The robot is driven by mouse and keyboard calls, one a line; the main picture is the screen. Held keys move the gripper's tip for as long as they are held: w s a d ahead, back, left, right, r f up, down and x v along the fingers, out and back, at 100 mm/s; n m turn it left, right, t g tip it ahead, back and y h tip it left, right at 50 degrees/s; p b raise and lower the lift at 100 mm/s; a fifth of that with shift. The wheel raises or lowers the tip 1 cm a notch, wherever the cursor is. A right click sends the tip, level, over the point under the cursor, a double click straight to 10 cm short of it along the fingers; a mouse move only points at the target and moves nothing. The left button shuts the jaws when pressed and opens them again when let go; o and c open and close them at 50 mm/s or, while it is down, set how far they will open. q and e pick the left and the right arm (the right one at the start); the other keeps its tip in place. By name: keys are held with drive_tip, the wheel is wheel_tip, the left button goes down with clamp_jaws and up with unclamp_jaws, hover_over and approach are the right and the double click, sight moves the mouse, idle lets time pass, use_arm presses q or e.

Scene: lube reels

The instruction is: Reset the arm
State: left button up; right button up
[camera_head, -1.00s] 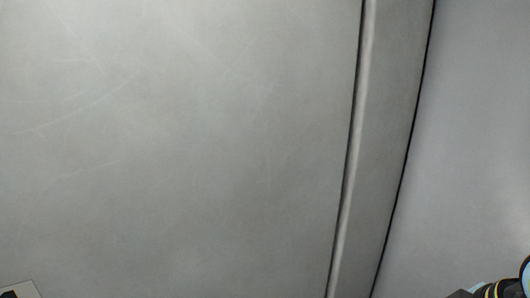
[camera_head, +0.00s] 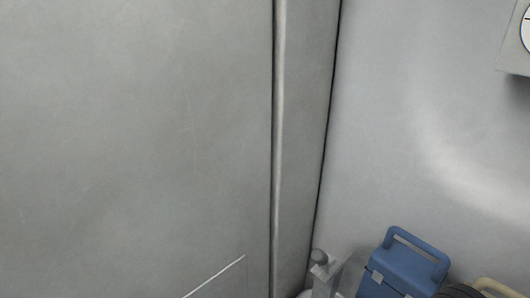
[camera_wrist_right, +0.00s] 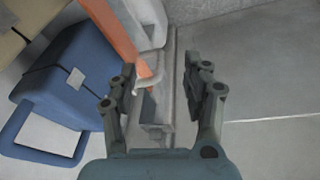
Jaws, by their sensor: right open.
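My right gripper (camera_wrist_right: 160,95) shows in the right wrist view, with its two dark fingers apart. Between and beyond the fingers is a grey metal piece (camera_wrist_right: 153,132) with a pale hook-like handle. I see nothing held between the fingertips. My left gripper is in neither current view. No part of my arms can be made out for sure in the head view.
A blue case (camera_head: 405,262) with a handle stands at the lower right of the head view; a blue case (camera_wrist_right: 62,85) also lies left of my right gripper. A grey wall panel (camera_head: 130,140) fills the left.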

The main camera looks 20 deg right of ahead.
drive_tip(key=s+d+f+g+b, duration=0.15)
drive_tip(key=s+f, duration=0.25)
drive_tip(key=f, duration=0.8)
drive_tip(key=s+f+t+b, duration=0.1)
drive_tip(key=s+f+b, duration=0.3)
drive_tip(key=f, duration=0.8)
drive_tip(key=s+f+g+b, duration=0.1)
drive_tip(key=s+f+b, duration=0.1)
drive_tip(key=s+f, duration=0.9)
drive_tip(key=shift+s+d, duration=0.3)
drive_tip(key=shift+s, duration=0.9)
drive_tip(key=shift+s+f, duration=0.1)
drive_tip(key=shift+s, duration=0.1)
drive_tip(key=shift+c, duration=0.2)
